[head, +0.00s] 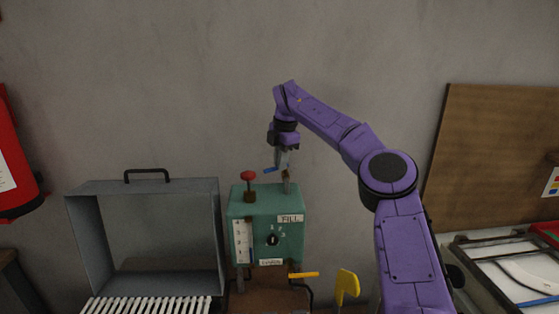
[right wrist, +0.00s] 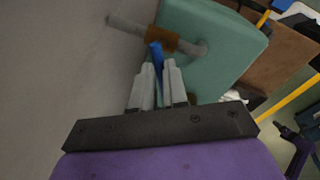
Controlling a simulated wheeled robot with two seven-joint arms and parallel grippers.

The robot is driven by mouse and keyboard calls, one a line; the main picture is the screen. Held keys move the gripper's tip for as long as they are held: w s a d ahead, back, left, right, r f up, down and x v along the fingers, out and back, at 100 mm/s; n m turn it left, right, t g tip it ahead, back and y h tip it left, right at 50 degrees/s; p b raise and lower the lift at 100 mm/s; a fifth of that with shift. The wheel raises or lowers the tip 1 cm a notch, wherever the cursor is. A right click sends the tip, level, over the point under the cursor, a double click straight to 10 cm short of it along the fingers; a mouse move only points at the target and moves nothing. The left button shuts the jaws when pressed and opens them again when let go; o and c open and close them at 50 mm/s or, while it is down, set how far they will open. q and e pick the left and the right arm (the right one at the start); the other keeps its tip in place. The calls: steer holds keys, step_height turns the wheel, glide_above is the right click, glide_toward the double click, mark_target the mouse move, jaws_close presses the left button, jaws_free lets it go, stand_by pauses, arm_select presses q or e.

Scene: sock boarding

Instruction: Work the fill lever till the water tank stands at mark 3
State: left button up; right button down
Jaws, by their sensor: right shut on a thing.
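The green water tank unit (head: 262,203) stands at the middle of the head view, with a FILL label (head: 290,218) on its front. A white gauge strip (head: 242,241) with marks is on its left side; the water level is too small to read. My right gripper (head: 281,160) is above the tank's top right, shut on the blue handle of the fill lever (head: 270,169). In the right wrist view the blue handle (right wrist: 156,54) runs between the fingers (right wrist: 157,88) from a brown collar (right wrist: 162,38) on a grey rod. My left gripper is out of view.
A red knob (head: 248,176) stands on the tank's top left. A round black dial (head: 272,239) and a yellow lever (head: 303,275) are at its front. A grey open box (head: 146,187) is to the left, a brown board (head: 492,150) to the right.

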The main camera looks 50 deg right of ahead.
steer(key=shift+a+f, duration=0.2)
steer(key=shift+f, duration=0.15)
steer(key=c, duration=1.1)
jaws_free()
steer(key=shift+a, duration=0.1)
steer(key=shift+c, duration=0.2)
steer(key=shift+w, duration=0.15)
steer(key=shift+r, duration=0.1)
steer(key=shift+r, duration=0.1)
steer(key=shift+r, duration=0.3)
steer(key=p+v, duration=0.2)
steer(key=v, duration=0.7)
steer(key=shift+r, duration=0.35)
